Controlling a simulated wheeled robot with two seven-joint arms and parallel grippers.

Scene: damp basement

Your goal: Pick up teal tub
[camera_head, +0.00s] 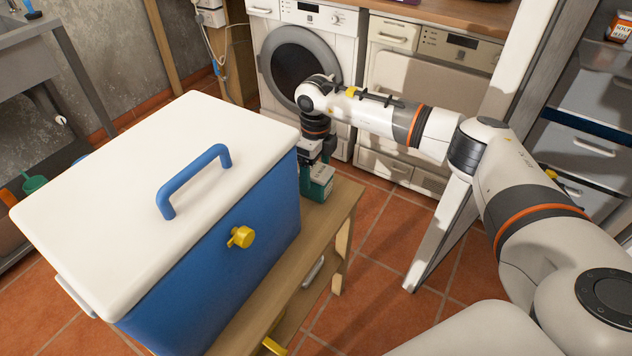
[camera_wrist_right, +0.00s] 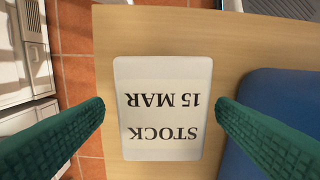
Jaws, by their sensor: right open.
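The teal tub (camera_head: 318,185) stands on the wooden bench, just right of the big blue cooler. In the right wrist view its pale top (camera_wrist_right: 165,80) carries a label reading "STOCK 15 MAR", upside down there. My right gripper (camera_head: 316,165) points down over the tub. In the wrist view its green ribbed fingers (camera_wrist_right: 160,108) are open, one on each side of the tub, with a narrow gap on both sides. Part of the tub is hidden by the gripper in the head view. My left gripper is not in view.
The blue cooler (camera_head: 225,265) with white lid (camera_head: 110,190) and blue handle stands close left of the tub. The wooden bench (camera_head: 335,213) ends just right of it. Washing machines (camera_head: 300,60) stand behind, and a pale post (camera_head: 450,220) stands to the right.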

